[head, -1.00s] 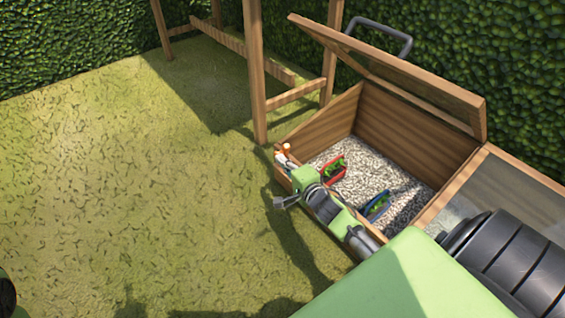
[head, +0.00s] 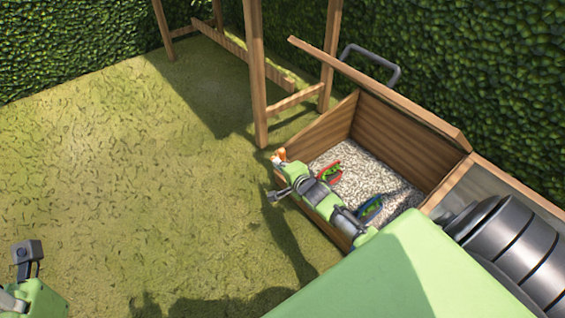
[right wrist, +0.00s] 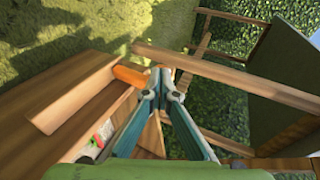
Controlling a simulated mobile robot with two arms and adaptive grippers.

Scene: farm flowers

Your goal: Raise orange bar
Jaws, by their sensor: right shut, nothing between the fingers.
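The orange bar (head: 281,153) shows as a small orange piece at the box's far left corner in the head view. In the right wrist view the orange bar (right wrist: 130,76) lies just left of my fingertips. My right gripper (head: 278,161) is at that corner, shut and empty; its teal fingers (right wrist: 165,80) meet beside the bar. I cannot tell whether they touch it. My left arm shows at the lower left edge; its fingers cannot be made out.
The wooden box (head: 400,140) stands open with its lid (head: 380,90) raised. Gravel, a red planter (head: 330,172) and a blue planter (head: 370,209) are inside. A wooden frame post (head: 257,80) stands close beyond the corner. Grass on the left is clear.

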